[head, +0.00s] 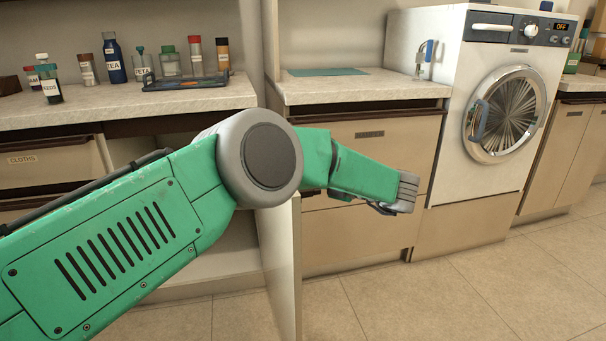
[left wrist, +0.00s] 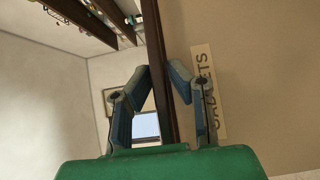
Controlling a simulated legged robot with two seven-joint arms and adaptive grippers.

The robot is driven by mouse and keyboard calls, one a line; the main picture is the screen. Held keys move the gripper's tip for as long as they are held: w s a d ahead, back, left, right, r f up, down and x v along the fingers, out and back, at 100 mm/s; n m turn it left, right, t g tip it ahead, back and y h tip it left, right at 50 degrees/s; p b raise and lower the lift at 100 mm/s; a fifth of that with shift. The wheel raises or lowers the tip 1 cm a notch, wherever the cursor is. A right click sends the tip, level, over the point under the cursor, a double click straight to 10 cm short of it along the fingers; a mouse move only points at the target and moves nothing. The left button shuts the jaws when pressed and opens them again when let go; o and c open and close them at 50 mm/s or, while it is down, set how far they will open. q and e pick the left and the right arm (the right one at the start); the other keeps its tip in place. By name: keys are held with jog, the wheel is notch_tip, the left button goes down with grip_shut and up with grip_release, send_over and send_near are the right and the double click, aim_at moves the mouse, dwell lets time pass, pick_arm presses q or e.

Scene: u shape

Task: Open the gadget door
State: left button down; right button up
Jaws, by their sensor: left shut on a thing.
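The gadget door (left wrist: 265,90) fills the right of the left wrist view, a beige panel with a label reading GADGETS (left wrist: 210,92) and a dark edge strip. My left gripper (left wrist: 162,80) has one finger on each side of this dark edge and is shut on it. In the head view the left gripper (head: 408,190) is in front of a beige cabinet front (head: 345,165) with a small label too small to read. The grip itself is hidden there. My right gripper is not in view.
A white washing machine (head: 450,150) with a round door stands right of the gripper. A light panel (head: 282,265) juts out beside an open cabinet below my arm. Bottles and jars (head: 115,60) stand on the left counter. Bare tiled floor (head: 470,290) lies in front.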

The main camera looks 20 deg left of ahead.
pick_arm(q)
jog(key=shift+d+f, duration=0.1)
jog(key=shift+f, duration=0.2)
jog(key=c, duration=1.8)
grip_release()
jog(key=shift+o, duration=1.3)
jog(key=shift+w, duration=0.1)
jog(key=shift+r, duration=0.1)
jog(key=shift+r, duration=0.1)
